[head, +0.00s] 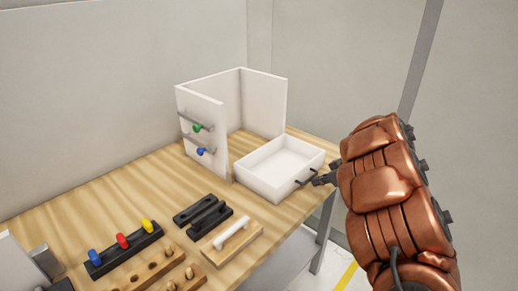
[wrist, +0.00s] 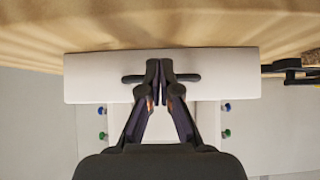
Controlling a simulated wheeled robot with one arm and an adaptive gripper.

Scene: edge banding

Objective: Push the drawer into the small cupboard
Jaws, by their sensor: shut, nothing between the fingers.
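The small cupboard (head: 210,108) is white, with upright panels and an open top and front, and stands on the wooden table. The white, empty, shallow drawer (head: 262,182) stands largely out of its open front; whether its rear edge is between the side panels is hard to tell. The drawer front (wrist: 90,82) faces my gripper and bears a dark bar handle (wrist: 190,77). My gripper (head: 318,181) is shut and empty. In the wrist view its fingertips (wrist: 159,68) are together at the middle of the handle and hide part of it; contact cannot be told.
The cupboard's left panel carries a green knob (head: 197,128) and a blue knob (head: 201,151) on grey bars.

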